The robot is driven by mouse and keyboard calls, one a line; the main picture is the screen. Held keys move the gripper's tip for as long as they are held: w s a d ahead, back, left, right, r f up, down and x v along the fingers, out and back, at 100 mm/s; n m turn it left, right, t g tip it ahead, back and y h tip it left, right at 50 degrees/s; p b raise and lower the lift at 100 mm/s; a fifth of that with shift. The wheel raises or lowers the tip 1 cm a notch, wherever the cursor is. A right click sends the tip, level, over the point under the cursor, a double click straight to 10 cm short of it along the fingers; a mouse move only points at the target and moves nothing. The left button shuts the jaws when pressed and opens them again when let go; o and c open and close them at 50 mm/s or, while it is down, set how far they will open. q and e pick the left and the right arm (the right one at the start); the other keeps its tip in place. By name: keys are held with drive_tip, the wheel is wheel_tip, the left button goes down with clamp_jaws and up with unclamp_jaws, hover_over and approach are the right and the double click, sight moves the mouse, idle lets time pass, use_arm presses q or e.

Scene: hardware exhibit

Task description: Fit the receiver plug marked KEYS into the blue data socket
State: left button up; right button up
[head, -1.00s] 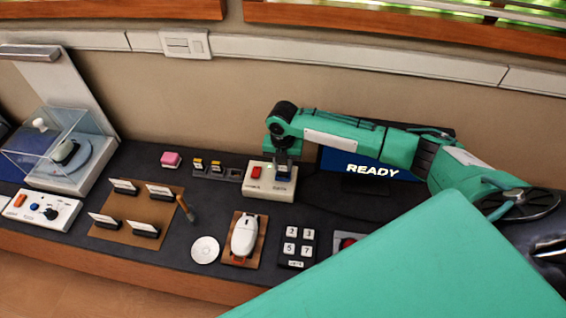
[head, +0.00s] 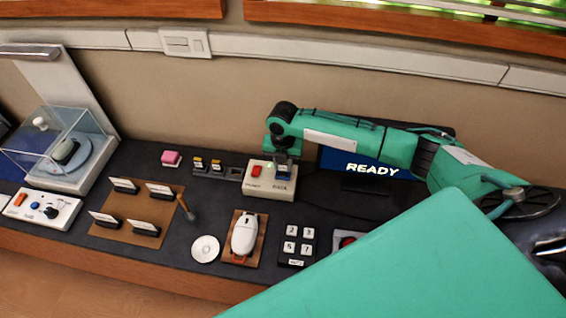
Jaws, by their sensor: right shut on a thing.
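My right gripper (head: 283,166) points down over the right half of a beige box (head: 256,188), at the part labelled DATA. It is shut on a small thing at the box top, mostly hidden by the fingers. I cannot read a KEYS mark on it, nor tell whether it is seated. A little blue shows at the fingertips, where the data socket would be. Two yellow-labelled plugs (head: 216,165) stand in a dark holder (head: 236,173) left of the box; its right slot looks empty. My left gripper is out of view.
A screen reading READY (head: 372,169) stands behind my right arm. In front lie a white mouse (head: 244,234) on a brown pad, a number keypad (head: 298,246) and a white disc (head: 205,249). A pink block (head: 171,158) sits further left.

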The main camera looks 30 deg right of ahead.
drive_tip(key=shift+f+b, duration=0.3)
drive_tip(key=shift+f, duration=0.5)
drive_tip(key=o, duration=1)
drive_tip(key=shift+o, duration=0.6)
drive_tip(key=o, duration=0.4)
drive_tip(key=shift+r, duration=0.1)
drive_tip(key=shift+r+p, duration=3.45)
drive_tip(key=shift+r, duration=0.05)
